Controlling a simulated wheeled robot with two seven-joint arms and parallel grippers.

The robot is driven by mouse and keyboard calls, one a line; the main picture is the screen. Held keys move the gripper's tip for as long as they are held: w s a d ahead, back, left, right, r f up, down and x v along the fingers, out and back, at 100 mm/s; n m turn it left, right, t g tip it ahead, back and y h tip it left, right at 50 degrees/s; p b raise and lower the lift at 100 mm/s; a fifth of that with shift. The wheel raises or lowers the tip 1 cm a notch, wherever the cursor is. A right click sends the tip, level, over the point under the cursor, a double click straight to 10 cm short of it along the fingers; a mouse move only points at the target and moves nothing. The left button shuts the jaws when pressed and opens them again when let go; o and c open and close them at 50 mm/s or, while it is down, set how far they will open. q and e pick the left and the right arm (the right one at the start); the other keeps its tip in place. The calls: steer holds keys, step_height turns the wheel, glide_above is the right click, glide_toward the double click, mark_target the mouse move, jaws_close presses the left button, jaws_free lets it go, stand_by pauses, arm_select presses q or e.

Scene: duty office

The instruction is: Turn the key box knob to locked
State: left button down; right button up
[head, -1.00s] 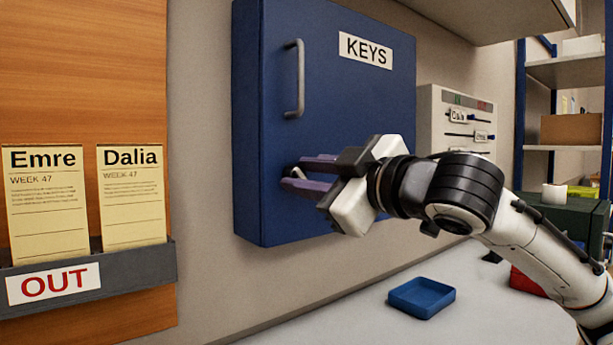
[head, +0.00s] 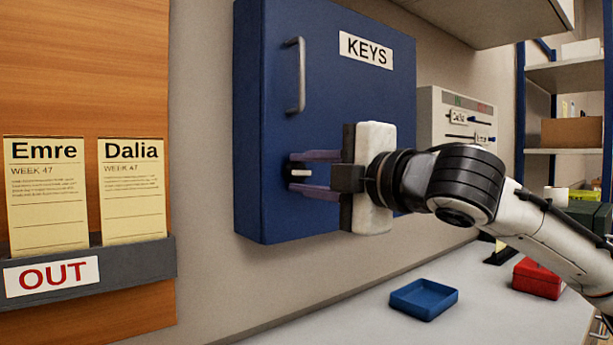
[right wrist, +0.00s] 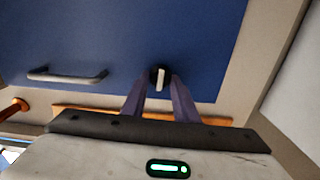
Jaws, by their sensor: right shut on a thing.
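The blue key box (head: 345,100) hangs on the wall in the head view, with a "KEYS" label and a grey door handle (head: 301,76). Its knob (head: 300,172) is low on the door, near the left edge, and its pale bar lies about level. In the right wrist view the knob (right wrist: 159,77) shows as a dark disc with a white bar, between the fingertips. My right gripper (head: 297,172) is shut on the knob, one purple finger above and one below. The fingers partly hide it. My left gripper is not in view.
A wooden board with an "OUT" tray (head: 90,278) holding two cards is at the left. A blue tray (head: 424,299) and a red box (head: 538,278) are on the white counter below. A grey panel with sliders (head: 458,118) is right of the key box.

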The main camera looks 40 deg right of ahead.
steer(key=shift+n, duration=0.4)
steer(key=o, duration=1.1)
steer(key=shift+c, duration=0.2)
steer(key=s+b, duration=0.1)
steer(key=s, duration=0.1)
steer(key=s+b, duration=0.1)
steer(key=b, duration=0.1)
steer(key=shift+s+a+f, duration=0.15)
steer(key=shift+s+a, duration=0.05)
steer(key=shift+s, duration=0.2)
steer(key=b, duration=0.2)
glide_toward(302, 175)
steer(key=s, duration=0.1)
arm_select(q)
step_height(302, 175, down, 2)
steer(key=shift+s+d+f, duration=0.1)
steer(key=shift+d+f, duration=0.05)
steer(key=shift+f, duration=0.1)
arm_select(e)
steer(key=shift+s+a, duration=0.15)
steer(key=shift+s, duration=0.1)
